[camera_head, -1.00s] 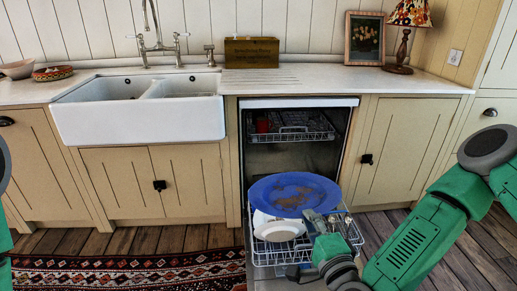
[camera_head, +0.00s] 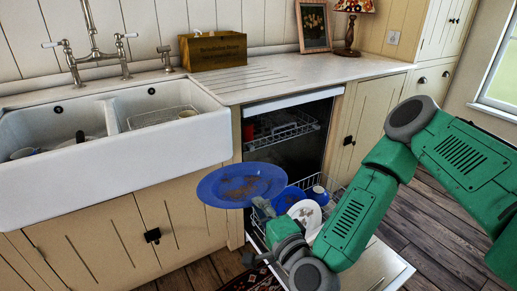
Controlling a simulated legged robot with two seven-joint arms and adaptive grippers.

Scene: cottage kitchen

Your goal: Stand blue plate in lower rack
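A blue plate (camera_head: 236,187) with brown stains is up in the air, lying nearly flat, at the front left of the open dishwasher. My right gripper (camera_head: 262,208) is at the plate's right edge and appears shut on it; the fingertips are partly hidden. The lower rack (camera_head: 338,190) is pulled out, behind and right of the held plate. My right forearm and gripper hide much of it. In it are another blue plate (camera_head: 289,198), a white plate (camera_head: 306,214) and a cup (camera_head: 317,195). My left gripper is out of view.
The upper rack (camera_head: 287,132) holds a red item (camera_head: 249,132). The open dishwasher door (camera_head: 378,262) lies below the lower rack. A white sink (camera_head: 110,160) with dishes is at left. The countertop (camera_head: 300,75) right of it is mostly clear.

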